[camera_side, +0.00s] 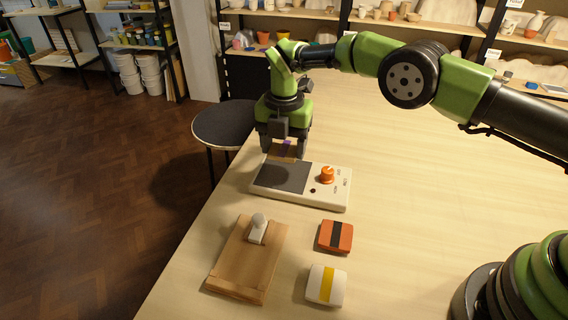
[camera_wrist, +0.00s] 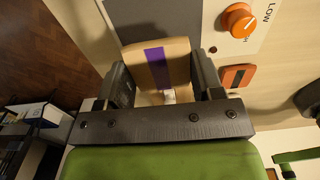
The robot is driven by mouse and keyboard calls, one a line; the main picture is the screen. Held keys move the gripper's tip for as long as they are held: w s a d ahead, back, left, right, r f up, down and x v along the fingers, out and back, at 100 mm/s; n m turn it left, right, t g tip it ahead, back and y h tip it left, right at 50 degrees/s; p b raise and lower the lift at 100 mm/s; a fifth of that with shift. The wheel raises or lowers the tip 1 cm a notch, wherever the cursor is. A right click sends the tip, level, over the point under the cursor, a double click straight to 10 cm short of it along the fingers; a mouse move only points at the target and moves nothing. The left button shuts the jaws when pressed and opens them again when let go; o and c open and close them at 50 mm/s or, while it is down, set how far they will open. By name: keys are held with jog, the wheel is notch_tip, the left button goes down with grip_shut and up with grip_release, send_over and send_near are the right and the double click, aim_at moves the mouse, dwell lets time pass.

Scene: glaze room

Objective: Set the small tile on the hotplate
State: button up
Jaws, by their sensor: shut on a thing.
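My gripper (camera_side: 285,150) is shut on a tan tile with a purple stripe. The tile (camera_wrist: 178,66) shows clearly between both fingers in the wrist view; in the side view the fingers hide much of it. The hotplate (camera_side: 319,198) is a cream box with a dark square heating plate (camera_side: 284,178) on its left and an orange knob (camera_side: 327,174) on its right. My gripper holds the tile at the far edge of the heating plate in the side view. I cannot tell the exact gap. The dark plate also shows beyond the tile in the wrist view (camera_wrist: 135,18).
An orange tile with a black stripe (camera_side: 327,242) and a white tile with a yellow stripe (camera_side: 316,285) lie in front of the hotplate. A wooden board (camera_side: 238,273) with a pale grey knobbed piece (camera_side: 257,229) lies left of them. A round stool (camera_side: 222,124) stands beyond the table's left edge.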

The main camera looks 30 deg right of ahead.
aim_at(284, 173)
jog(key=shift+f, duration=2.3)
jog(key=shift+f, duration=0.15)
jog(key=o, duration=0.9)
jog(key=shift+o, duration=0.2)
